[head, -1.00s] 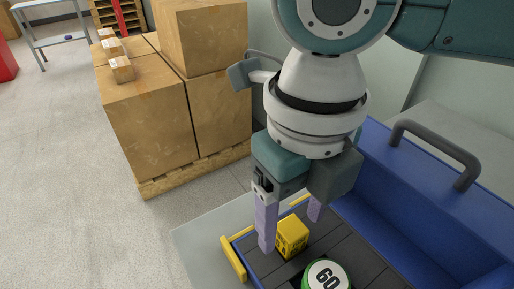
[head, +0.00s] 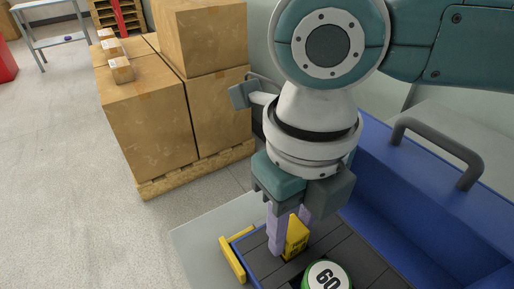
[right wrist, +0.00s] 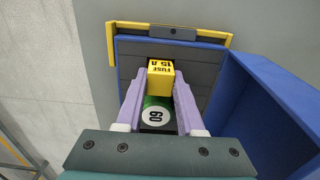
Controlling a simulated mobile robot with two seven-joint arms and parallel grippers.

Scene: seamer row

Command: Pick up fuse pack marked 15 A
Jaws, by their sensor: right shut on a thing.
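The fuse pack (head: 296,241) is a small yellow block on the dark slatted bed of a blue-walled tray. In the right wrist view its top face (right wrist: 160,67) reads "FUSE 15 A". My right gripper (head: 288,238) reaches down from above, with its lilac fingers on either side of the pack, and is shut on it. A finger hides part of the pack in the head view. I cannot tell any gap between pack and bed. My left gripper is not in view.
A green round thing marked 60 (head: 328,274) lies close beside the pack. The blue tray wall (head: 400,225) with a grey handle (head: 437,152) rises to the right. A yellow bar (head: 232,260) edges the left side. Cardboard boxes (head: 150,125) stand on a pallet behind.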

